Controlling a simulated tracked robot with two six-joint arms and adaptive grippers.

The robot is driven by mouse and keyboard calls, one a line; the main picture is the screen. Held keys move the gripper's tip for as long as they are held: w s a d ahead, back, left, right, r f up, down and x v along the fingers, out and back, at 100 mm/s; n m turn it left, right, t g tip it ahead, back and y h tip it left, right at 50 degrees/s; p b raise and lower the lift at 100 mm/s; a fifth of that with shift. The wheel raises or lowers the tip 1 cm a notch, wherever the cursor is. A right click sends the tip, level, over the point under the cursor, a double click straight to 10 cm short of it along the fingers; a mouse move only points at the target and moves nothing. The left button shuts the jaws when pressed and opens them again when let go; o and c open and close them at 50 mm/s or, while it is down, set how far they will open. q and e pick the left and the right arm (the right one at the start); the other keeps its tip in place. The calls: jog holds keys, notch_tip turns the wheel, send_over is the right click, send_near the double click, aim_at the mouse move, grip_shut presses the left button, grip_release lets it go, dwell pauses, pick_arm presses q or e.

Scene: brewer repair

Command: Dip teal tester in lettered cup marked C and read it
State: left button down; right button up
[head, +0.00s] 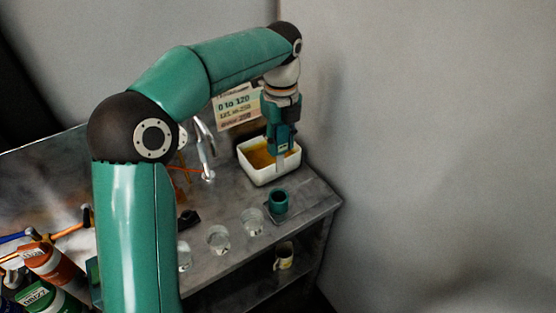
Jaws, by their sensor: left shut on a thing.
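My left gripper (282,125) points down at the back right of the bench and is shut on the teal tester (283,140). The tester is upright, with its pale lower end over or in a white rectangular tub (257,180) of amber liquid; I cannot tell if it touches the liquid. Several clear cups stand in a row along the front of the bench: one at the right (251,221), one in the middle (218,240) and one partly behind my arm (185,256). Their letters are too small to read, so I cannot tell which is C. No display reading is legible. My right gripper is not in view.
A teal round holder (278,203) stands right of the cups. A reading card (238,108) stands behind the tub, near a curved metal spout (205,150). A mug (284,257) sits on the lower shelf. Bottles (52,262) and tools crowd the left.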

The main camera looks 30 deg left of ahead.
pick_arm(q)
notch_tip(320, 180, up, 6)
jog(key=shift+f+p, duration=0.1)
jog(key=shift+p, duration=0.4)
jog(key=shift+r+p, duration=0.5)
jog(key=shift+r, duration=0.2)
notch_tip(320, 180, up, 4)
jog(key=p, duration=0.4)
jog(key=shift+f, duration=0.15)
jog(key=shift+r, duration=1.15)
jog(key=shift+f, duration=0.1)
